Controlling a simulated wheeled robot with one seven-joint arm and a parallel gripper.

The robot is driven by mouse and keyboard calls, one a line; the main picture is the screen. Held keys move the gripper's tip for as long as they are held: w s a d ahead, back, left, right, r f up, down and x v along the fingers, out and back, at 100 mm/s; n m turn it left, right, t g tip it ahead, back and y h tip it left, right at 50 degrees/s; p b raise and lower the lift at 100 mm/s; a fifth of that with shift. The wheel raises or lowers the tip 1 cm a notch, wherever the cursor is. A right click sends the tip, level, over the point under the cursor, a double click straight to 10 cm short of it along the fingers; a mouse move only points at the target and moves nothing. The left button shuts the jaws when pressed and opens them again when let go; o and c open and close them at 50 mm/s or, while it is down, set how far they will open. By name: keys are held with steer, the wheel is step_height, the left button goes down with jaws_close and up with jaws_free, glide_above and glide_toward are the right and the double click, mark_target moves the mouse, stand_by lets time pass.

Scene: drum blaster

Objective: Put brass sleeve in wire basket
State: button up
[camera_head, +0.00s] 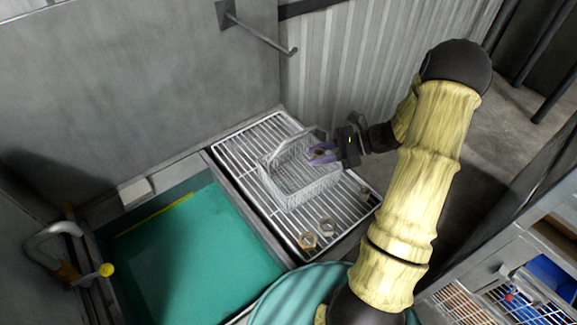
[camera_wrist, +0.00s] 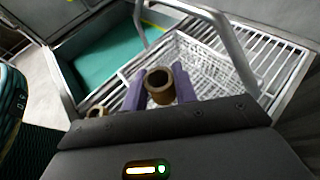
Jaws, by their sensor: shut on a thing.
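The brass sleeve (camera_wrist: 160,86) is a short brown-gold tube, its open end facing the wrist camera. My gripper (camera_wrist: 160,93) is shut on it, with one purple finger on each side. In the head view, my gripper (camera_head: 321,154) is at the basket's right side, its fingertips overlapping the rim; the sleeve is barely visible there. The wire basket (camera_head: 297,190) is pale metal mesh with an arched handle, standing on a slatted rack. In the wrist view the basket (camera_wrist: 215,70) lies just beyond the sleeve, with its handle arching across. The sleeve's exact height over the basket is unclear.
Two other brass-coloured pieces (camera_head: 308,240) lie on the rack (camera_head: 240,150) in front of the basket. A tank of green liquid (camera_head: 200,250) is to the left. A metal rod (camera_head: 262,38) juts from the wall behind. A round teal drum (camera_head: 290,300) stands in front.

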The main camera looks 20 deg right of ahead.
steer(key=x, duration=0.5)
steer(key=shift+w+a+f+p, duration=0.2)
steer(key=shift+f+p, duration=0.1)
steer(key=x, duration=0.2)
steer(key=p+x, duration=0.1)
steer(key=x, duration=0.1)
steer(key=shift+a+f, duration=0.15)
steer(key=shift+f, duration=0.45)
steer(key=shift+f+b, duration=0.4)
steer(key=shift+f, duration=0.2)
steer(key=o, duration=1)
steer(key=shift+s+f, duration=0.1)
steer(key=shift+o, duration=0.2)
